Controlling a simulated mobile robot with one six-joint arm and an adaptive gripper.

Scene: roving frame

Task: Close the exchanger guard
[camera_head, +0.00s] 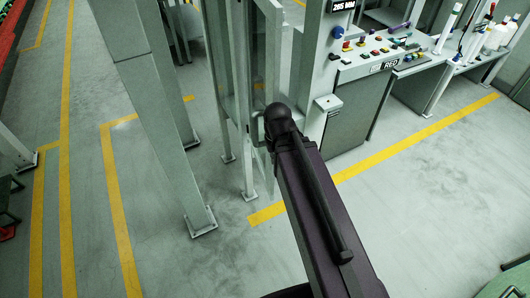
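The exchanger guard appears to be the grey-framed door with a clear panel (229,58), at the upper middle of the view. It stands at an angle beside the machine cabinet, with a gap of floor under it. A pale bracket or handle (258,143) shows just left of my arm's dark rounded joint. My dark arm reaches up from the bottom edge to this guard. My gripper is hidden behind that joint, so I cannot tell whether it touches the guard.
A control panel with coloured buttons (375,45) and a grey cabinet (355,115) stand right of the guard. A thick grey post (150,110) stands to the left. Yellow lines mark the floor. Open floor (430,200) lies at the lower right.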

